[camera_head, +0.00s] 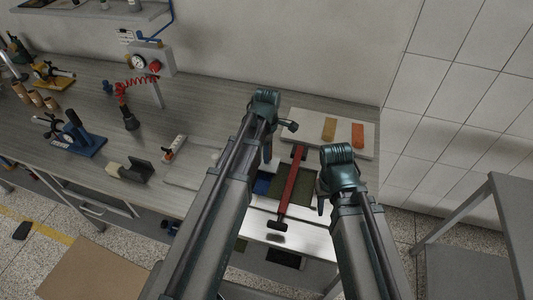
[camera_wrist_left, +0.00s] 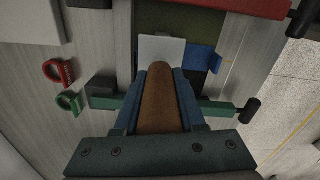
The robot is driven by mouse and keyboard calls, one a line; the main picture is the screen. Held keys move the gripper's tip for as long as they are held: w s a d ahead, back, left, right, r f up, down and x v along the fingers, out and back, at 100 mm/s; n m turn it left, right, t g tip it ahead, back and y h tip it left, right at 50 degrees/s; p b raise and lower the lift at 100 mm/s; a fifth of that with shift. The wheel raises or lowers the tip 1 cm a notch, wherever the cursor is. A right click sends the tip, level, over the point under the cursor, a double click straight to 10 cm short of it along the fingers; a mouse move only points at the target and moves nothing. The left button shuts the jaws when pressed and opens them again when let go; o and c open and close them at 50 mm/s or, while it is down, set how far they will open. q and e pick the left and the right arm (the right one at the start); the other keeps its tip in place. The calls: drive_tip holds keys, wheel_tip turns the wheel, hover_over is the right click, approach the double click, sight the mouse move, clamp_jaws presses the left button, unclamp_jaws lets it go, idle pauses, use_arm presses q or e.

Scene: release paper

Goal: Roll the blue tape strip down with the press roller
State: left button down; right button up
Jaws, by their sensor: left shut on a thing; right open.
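In the left wrist view my left gripper (camera_wrist_left: 158,72) is shut on a brown rounded piece (camera_wrist_left: 158,105), which looks like the press roller's handle; its far end is hard to make out. Beyond it are a white square (camera_wrist_left: 160,47) and the blue tape strip (camera_wrist_left: 201,57), beside a dark green mat (camera_wrist_left: 190,18). In the head view the blue strip (camera_head: 262,185) shows beside the mat (camera_head: 300,184), partly hidden by my left arm. My left gripper (camera_head: 267,153) points down there, its hold hidden. My right gripper (camera_head: 322,208) is open and empty, right of the mat.
A red bar (camera_head: 288,188) with dark ends crosses the mat. A green bar (camera_wrist_left: 218,108) lies across the near side in the wrist view. A pale board (camera_head: 350,137) with tan and orange blocks stands behind. Red (camera_wrist_left: 55,72) and green (camera_wrist_left: 68,103) rings lie left.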

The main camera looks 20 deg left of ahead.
use_arm(q)
drive_tip(key=shift+w, duration=1.6)
drive_tip(key=shift+s, duration=0.15)
drive_tip(key=shift+s, duration=2.25)
